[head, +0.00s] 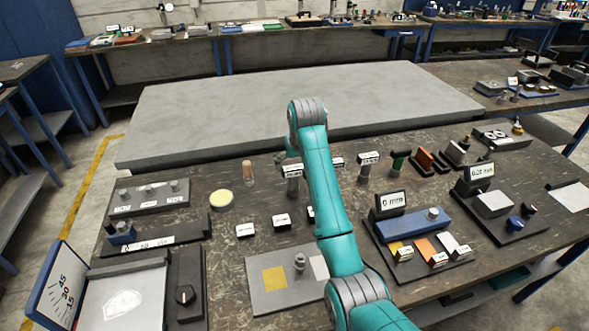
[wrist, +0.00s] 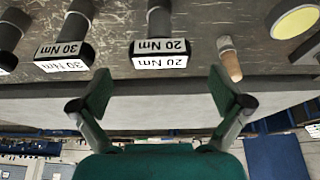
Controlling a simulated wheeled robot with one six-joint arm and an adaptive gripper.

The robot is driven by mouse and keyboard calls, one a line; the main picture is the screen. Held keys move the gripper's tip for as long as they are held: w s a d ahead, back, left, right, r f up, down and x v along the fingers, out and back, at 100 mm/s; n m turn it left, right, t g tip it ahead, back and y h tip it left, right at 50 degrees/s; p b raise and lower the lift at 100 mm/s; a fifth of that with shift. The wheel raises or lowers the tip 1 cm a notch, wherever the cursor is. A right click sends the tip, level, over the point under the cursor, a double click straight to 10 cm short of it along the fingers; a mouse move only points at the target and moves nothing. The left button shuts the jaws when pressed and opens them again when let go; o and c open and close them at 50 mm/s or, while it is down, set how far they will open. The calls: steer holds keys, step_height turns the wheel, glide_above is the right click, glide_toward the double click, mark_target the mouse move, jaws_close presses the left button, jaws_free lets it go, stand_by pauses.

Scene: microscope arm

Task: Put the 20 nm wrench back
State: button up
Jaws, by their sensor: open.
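A dark grey post with a black block and a white 20 Nm label (wrist: 160,53) is in the wrist view, top middle; the label reads upside down. In the head view, a labelled post (head: 293,186) at the same place stands just left of my arm. I cannot tell whether it is the wrench or its holder. My gripper (wrist: 165,92) is open and empty, its fingers spread to either side of the 20 Nm label in the picture, apart from it. In the head view my arm mostly hides the gripper.
A wooden-handled tool (wrist: 229,62) stands on the other side, near a pale yellow disc (head: 222,199). A large grey slab (head: 390,95) lies behind. Blocks and signs crowd the bench at right.

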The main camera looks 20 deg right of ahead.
steer(key=v, duration=0.7)
